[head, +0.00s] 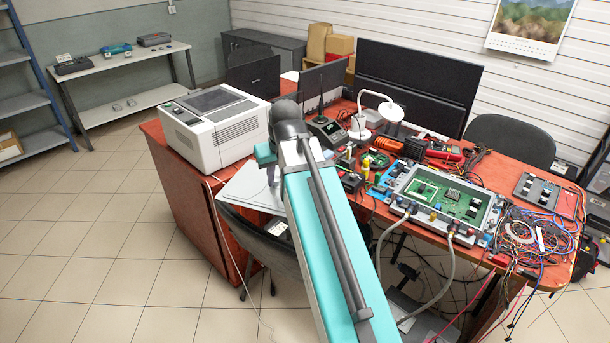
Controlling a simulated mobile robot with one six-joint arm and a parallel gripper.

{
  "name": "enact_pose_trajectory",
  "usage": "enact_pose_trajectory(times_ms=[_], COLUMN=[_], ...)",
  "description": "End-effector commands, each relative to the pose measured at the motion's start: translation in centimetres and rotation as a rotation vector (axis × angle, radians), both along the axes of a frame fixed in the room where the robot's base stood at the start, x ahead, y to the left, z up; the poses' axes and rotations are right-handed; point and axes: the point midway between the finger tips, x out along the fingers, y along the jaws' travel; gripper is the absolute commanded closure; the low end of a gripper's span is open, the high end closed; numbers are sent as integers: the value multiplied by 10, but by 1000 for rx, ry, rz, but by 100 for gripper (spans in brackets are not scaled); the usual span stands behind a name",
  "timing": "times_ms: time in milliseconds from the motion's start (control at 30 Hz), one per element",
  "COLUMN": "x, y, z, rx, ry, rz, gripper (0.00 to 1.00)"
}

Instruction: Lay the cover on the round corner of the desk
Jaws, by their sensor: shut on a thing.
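A flat light-grey plate, which looks like the cover (244,187), is at the inner round corner of the desk (183,165), left of my arm. My gripper (272,178) is mostly hidden behind my own teal arm; a small grey part of it shows over the plate. It is shut on the cover. I cannot tell whether the plate touches the desk top or is held just above it. Its right side is hidden by my arm. The open grey housing (397,196) with a green circuit board lies on the desk's right wing.
A white printer (213,126) stands close behind and left of the plate. Tools, a lamp (388,110) and small parts crowd the desk right of my arm. Two grey hoses (447,272) hang from the housing. A black chair (262,243) stands below the plate. Tangled wires (540,240) lie far right.

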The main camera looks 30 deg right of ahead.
Motion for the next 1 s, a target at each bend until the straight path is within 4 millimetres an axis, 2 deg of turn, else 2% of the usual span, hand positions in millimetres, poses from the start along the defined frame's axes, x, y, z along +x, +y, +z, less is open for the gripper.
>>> enact_pose_trajectory(times_ms=[33,200,400,600,1000], x=[1,4,3,1,1], y=[17,64,107,125,127], z=[3,10,17,19,19], rx=[0,0,2,2,3], ry=[-3,-9,-16,-18,-19], rz=[14,38,59,67,67], gripper=[100,100,100,100,100])
